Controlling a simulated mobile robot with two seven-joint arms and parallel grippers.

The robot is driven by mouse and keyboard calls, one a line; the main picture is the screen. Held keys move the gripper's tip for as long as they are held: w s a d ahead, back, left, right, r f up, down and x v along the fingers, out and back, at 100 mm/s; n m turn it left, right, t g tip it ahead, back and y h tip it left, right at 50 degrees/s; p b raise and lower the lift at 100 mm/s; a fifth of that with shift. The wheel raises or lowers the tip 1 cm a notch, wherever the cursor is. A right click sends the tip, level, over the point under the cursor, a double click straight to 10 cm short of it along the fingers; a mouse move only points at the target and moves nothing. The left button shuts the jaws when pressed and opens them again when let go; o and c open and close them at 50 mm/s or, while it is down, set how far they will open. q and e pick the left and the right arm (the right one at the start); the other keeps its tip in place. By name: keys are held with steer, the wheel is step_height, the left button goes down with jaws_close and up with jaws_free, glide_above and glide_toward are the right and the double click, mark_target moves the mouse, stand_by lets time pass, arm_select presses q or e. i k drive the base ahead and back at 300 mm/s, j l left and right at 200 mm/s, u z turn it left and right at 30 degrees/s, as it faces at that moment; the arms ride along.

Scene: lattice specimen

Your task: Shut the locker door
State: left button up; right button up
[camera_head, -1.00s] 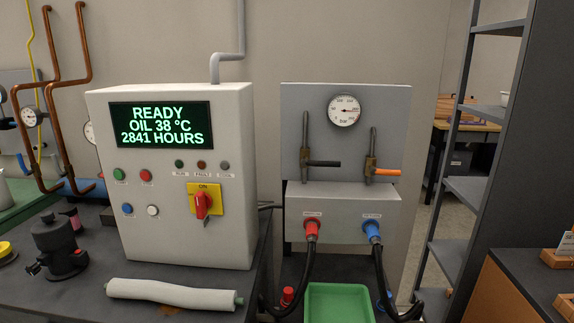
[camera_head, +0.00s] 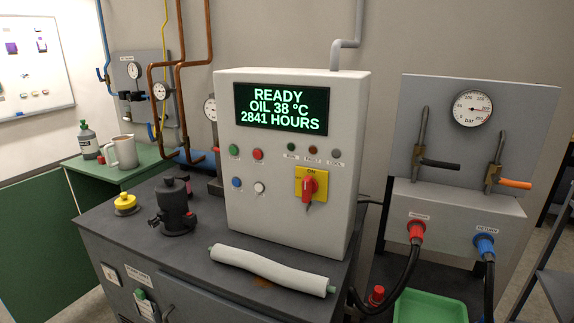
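No locker or locker door can be made out in the head view. Neither of my grippers is in view. A grey cabinet front (camera_head: 190,300) with labels and a handle shows below the dark bench top at the lower left; I cannot tell whether any part of it is a locker.
A control box (camera_head: 292,215) with a lit display stands on the dark bench. A gauge panel (camera_head: 475,145) with hoses and a green tray (camera_head: 430,308) are at right. A green bench (camera_head: 110,175) is at left.

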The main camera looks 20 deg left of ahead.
mark_target(45, 265)
steer(key=j, duration=0.9)
steer(key=k+j+z, duration=0.1)
steer(key=j, duration=0.8)
steer(key=j+z, duration=0.1)
steer(key=j, duration=0.6)
steer(key=k+j+z, duration=0.1)
steer(key=j, duration=0.55)
steer(key=k+j+z, duration=0.1)
steer(key=j, duration=0.6)
steer(key=k+j+z, duration=0.1)
steer(key=k+j, duration=0.15)
steer(key=j, duration=0.4)
steer(key=k+j+z, duration=0.1)
steer(key=j, duration=0.55)
steer(key=k+j+z, duration=0.1)
steer(key=k+j, duration=0.15)
steer(key=j, duration=0.4)
steer(key=k+j+z, duration=0.1)
steer(key=j, duration=0.55)
steer(key=k+j+z, duration=0.1)
steer(key=k+j, duration=0.25)
steer(key=j, duration=0.25)
